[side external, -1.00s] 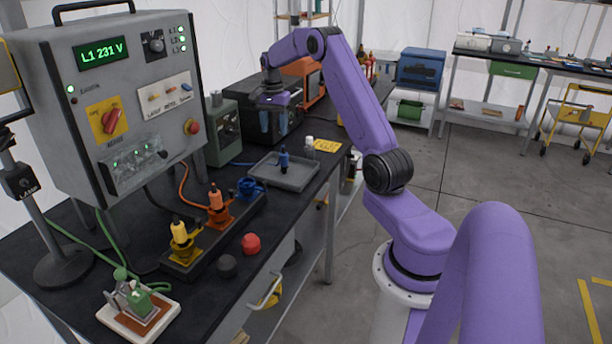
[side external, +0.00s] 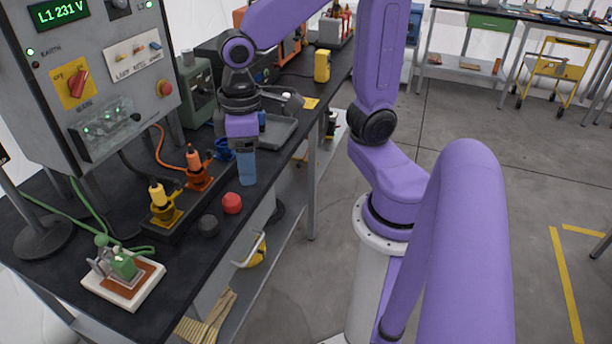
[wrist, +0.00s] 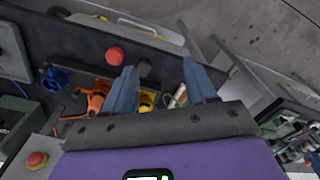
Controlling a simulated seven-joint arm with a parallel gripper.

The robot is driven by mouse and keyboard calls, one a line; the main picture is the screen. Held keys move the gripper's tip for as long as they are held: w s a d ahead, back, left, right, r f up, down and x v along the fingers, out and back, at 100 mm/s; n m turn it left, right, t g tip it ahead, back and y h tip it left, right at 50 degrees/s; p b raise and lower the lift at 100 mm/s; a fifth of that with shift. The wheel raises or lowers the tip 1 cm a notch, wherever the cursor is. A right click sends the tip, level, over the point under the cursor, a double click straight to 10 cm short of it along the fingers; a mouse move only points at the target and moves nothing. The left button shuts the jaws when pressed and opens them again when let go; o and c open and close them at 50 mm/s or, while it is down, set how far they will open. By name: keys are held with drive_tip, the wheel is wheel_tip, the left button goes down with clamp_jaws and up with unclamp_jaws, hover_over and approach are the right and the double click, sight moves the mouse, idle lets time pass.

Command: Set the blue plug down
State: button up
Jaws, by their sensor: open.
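The blue plug (side external: 262,120) stands in the shallow grey tray (side external: 283,134) on the dark bench, partly hidden behind my gripper. My gripper (side external: 247,178) points down over the bench, nearer the camera than the tray and beside the plug rack. In the wrist view its two blue fingers (wrist: 163,92) are apart, with no held object visible between them. A blue socket (side external: 225,150) sits at the far end of the rack and also shows in the wrist view (wrist: 55,78). The plug cannot be made out in the wrist view.
Orange (side external: 194,160) and yellow (side external: 158,198) plugs stand in the rack. A red cap (side external: 232,203) and a black cap (side external: 208,226) sit near the bench's front edge. The grey panel (side external: 95,75) stands behind.

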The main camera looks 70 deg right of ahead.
drive_tip(key=s+d+f+n, duration=0.1)
drive_tip(key=s+f+n, duration=0.1)
drive_tip(key=s+n, duration=0.4)
drive_tip(key=shift+s+n, duration=0.3)
drive_tip(key=shift+s, duration=2.2)
